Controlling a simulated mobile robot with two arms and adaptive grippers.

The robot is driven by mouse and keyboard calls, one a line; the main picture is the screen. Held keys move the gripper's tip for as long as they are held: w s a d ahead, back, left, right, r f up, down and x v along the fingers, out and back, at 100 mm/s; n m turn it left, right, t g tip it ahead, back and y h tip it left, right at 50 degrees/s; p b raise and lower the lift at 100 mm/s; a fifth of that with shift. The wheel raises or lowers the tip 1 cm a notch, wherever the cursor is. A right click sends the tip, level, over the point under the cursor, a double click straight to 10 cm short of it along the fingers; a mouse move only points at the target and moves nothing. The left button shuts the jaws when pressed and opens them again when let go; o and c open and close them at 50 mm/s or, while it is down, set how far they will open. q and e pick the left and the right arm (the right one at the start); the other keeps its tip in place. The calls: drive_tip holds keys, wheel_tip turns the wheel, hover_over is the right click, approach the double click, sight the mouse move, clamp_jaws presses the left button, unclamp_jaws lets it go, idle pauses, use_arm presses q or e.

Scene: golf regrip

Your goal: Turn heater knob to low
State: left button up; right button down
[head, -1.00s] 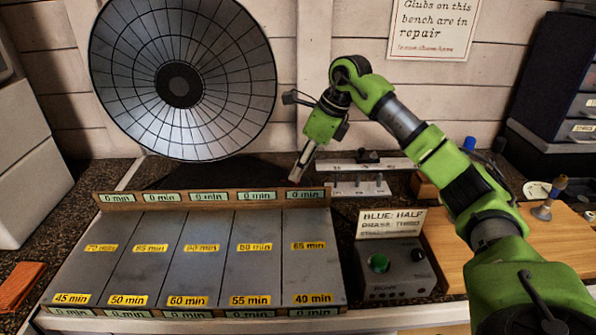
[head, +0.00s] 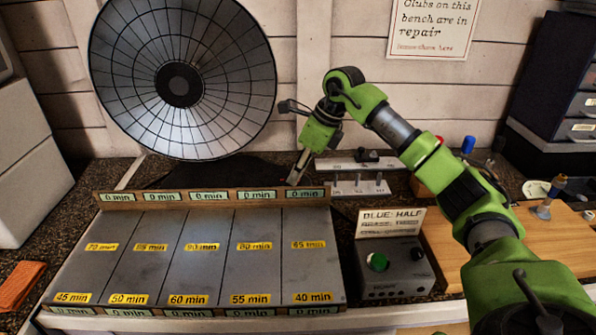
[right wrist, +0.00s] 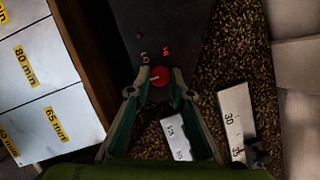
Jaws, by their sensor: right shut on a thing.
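The heater is a large round dish (head: 215,95) with a dark centre, and its dark base (head: 225,173) lies behind the slotted panel. In the right wrist view the red heater knob (right wrist: 159,76) sits on the dark base (right wrist: 135,18), with an orange LO mark and a red HI mark beside it. A pale pointer line shows on the knob, nearest the LO side. My right gripper (head: 295,181) reaches down to the base's right end. In the wrist view its fingertips (right wrist: 160,88) are shut on the knob from both sides. My left gripper is out of view.
The slotted panel (head: 260,261) with minute labels fills the front left. A grey box with a green button (head: 395,268) and a sign stand to its right. A metal rail with short posts (head: 360,187) lies close right of the gripper. A wooden board (head: 470,274) lies at right.

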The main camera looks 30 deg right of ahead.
drive_tip(key=shift+m, duration=0.3)
drive_tip(key=m, duration=0.1)
drive_tip(key=m+h, duration=0.1)
drive_tip(key=m, duration=0.1)
drive_tip(key=m+t+h, duration=0.1)
drive_tip(key=shift+s+a+m, duration=0.1)
drive_tip(key=shift+a+m, duration=0.15)
drive_tip(key=shift+m, duration=0.15)
drive_tip(key=m, duration=0.2)
drive_tip(key=m+h, duration=0.1)
drive_tip(key=m, duration=0.1)
drive_tip(key=m+h, duration=0.1)
drive_tip(key=m, duration=0.1)
drive_tip(key=shift+a, duration=0.25)
drive_tip(key=c, duration=1.8)
unclamp_jaws()
drive_tip(key=shift+c, duration=0.2)
drive_tip(key=v, duration=1.2)
drive_tip(key=shift+w+a, duration=0.2)
drive_tip(key=shift+w, duration=0.1)
drive_tip(key=shift+r, duration=0.1)
